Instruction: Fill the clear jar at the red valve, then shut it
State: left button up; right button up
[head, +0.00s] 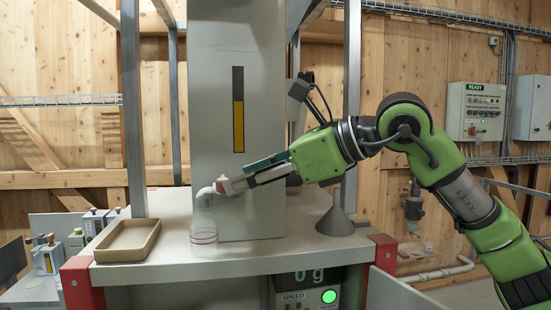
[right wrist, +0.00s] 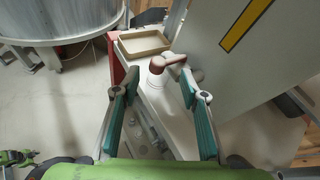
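The clear jar (head: 204,238) stands upright and looks empty on the grey worktop, below the grey outlet pipe (head: 204,199). The red valve (head: 221,184) sits on that pipe at the front of the tall grey hopper (head: 237,90). In the right wrist view the red valve handle (right wrist: 158,65) shows just beyond my fingertips. My right gripper (head: 236,183) reaches in from the right at the valve's height; its fingers are apart in the right wrist view (right wrist: 152,90), with nothing between them. Contact with the valve cannot be told. My left gripper is not in view.
A tan tray (head: 98,252) lies empty on the worktop to the left. A grey funnel shape (head: 335,222) stands right of the hopper. The display below (head: 308,275) reads 0 g, with a lit green button (head: 329,296). Metal posts flank the hopper.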

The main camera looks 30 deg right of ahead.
jog(key=x, duration=0.3)
jog(key=shift+w+a+f+p, duration=0.1)
jog(key=shift+w+a+p, duration=0.1)
jog(key=shift+p, duration=0.15)
jog(key=shift+s, duration=0.1)
